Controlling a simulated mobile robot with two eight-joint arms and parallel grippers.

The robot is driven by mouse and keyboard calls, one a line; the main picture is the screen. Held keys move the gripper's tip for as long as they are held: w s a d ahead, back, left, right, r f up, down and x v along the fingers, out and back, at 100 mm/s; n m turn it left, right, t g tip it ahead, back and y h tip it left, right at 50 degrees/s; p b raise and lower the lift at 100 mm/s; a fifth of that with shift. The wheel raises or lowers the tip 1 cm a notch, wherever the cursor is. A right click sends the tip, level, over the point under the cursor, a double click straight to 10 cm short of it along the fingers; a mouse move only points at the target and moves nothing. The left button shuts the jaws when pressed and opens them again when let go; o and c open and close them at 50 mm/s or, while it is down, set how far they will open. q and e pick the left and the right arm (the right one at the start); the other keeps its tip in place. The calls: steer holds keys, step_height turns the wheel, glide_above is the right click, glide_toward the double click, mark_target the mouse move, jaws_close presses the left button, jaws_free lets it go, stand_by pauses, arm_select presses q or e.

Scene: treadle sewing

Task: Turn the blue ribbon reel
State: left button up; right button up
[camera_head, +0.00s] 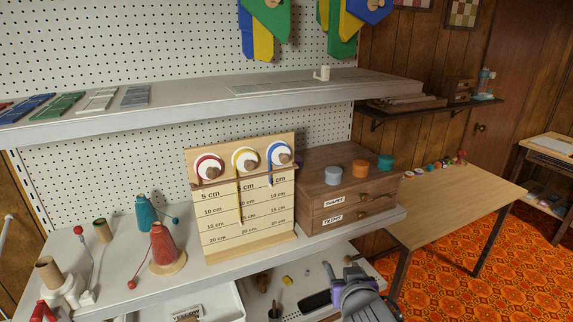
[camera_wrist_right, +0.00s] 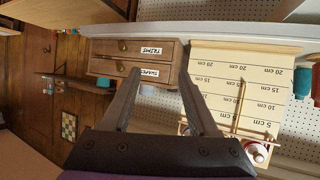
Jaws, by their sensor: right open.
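The blue ribbon reel (camera_head: 278,153) is a white disc with a blue edge and a wooden knob, at the top right of the wooden measuring board (camera_head: 222,222). A short blue ribbon hangs from it. The yellow reel (camera_head: 245,159) and the red reel (camera_head: 208,168) are to its left. My right gripper (camera_head: 343,268) is open and empty, below and right of the board, in front of the shelf edge. In the right wrist view its fingers (camera_wrist_right: 161,75) are apart, and the board (camera_wrist_right: 240,60) appears upside down; the blue reel is not visible there. My left gripper is out of view.
A wooden drawer box (camera_head: 347,190) stands right of the board, with several spools on top. Red (camera_head: 163,245) and teal (camera_head: 147,214) thread cones stand to the left. An upper shelf (camera_head: 215,100) overhangs behind. A wooden table (camera_head: 450,200) is at right.

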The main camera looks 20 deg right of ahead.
steer(key=w+r+n+t+y, duration=0.15)
steer(key=w+r+t, duration=0.25)
steer(key=w+r, duration=0.55)
steer(key=n+t+y+b, duration=0.1)
steer(key=n+t+y, duration=0.15)
steer(key=y, duration=0.25)
glide_toward(286, 159)
steer(key=shift+g, duration=0.45)
steer(key=w, duration=0.3)
steer(key=w+a+p, duration=0.1)
steer(key=w, duration=0.4)
steer(key=shift+w+a+r, duration=0.25)
steer(key=shift+w+r, duration=0.1)
steer(key=shift+w, duration=0.05)
steer(key=shift+c, duration=0.2)
jaws_close()
